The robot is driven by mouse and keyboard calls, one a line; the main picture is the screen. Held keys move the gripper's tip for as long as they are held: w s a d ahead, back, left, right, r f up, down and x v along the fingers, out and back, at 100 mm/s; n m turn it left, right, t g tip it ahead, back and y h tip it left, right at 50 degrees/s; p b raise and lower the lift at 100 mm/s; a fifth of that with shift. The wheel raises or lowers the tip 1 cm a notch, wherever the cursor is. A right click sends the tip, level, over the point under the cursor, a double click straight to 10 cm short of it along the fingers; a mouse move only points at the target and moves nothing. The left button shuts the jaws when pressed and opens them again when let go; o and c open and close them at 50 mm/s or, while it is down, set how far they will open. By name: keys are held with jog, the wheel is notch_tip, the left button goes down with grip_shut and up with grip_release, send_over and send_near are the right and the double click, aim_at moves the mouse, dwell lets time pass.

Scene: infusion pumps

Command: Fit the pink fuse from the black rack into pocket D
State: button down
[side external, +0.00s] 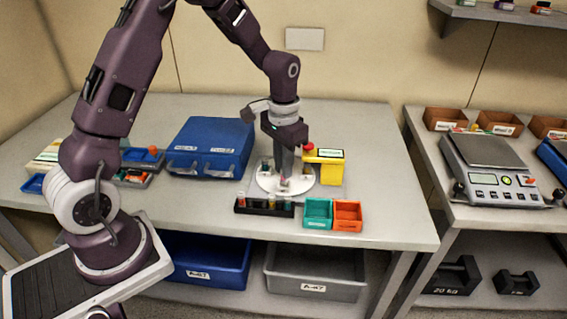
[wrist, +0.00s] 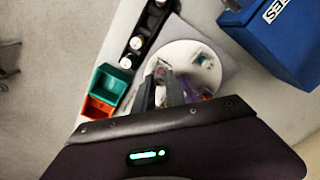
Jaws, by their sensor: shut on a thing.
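My gripper (side external: 284,174) points down over the white round plate (side external: 263,184) and is shut on a small pinkish piece, apparently the pink fuse (side external: 283,183). In the wrist view my gripper (wrist: 168,80) covers much of the plate (wrist: 190,48), and the fuse is hard to make out between the fingers. The black rack (side external: 264,208) stands in front of the plate, with a red fuse (side external: 241,199) at its left end and others further right. The wrist view shows white-topped fuses (wrist: 136,42) in the rack, with a gap between them. Pocket lettering is not readable.
A yellow box with a red button (side external: 328,168) stands right of the plate. A teal bin (side external: 318,212) and an orange bin (side external: 348,215) sit in front. A blue case (side external: 210,146) stands behind left. The table's right end is clear.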

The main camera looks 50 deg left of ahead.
jog(key=shift+f, duration=0.85)
jog(key=c, duration=1.7)
grip_release()
jog(key=shift+r, duration=1.15)
jog(key=o, duration=0.6)
jog(key=shift+c, duration=0.2)
jog(key=shift+r, duration=1.15)
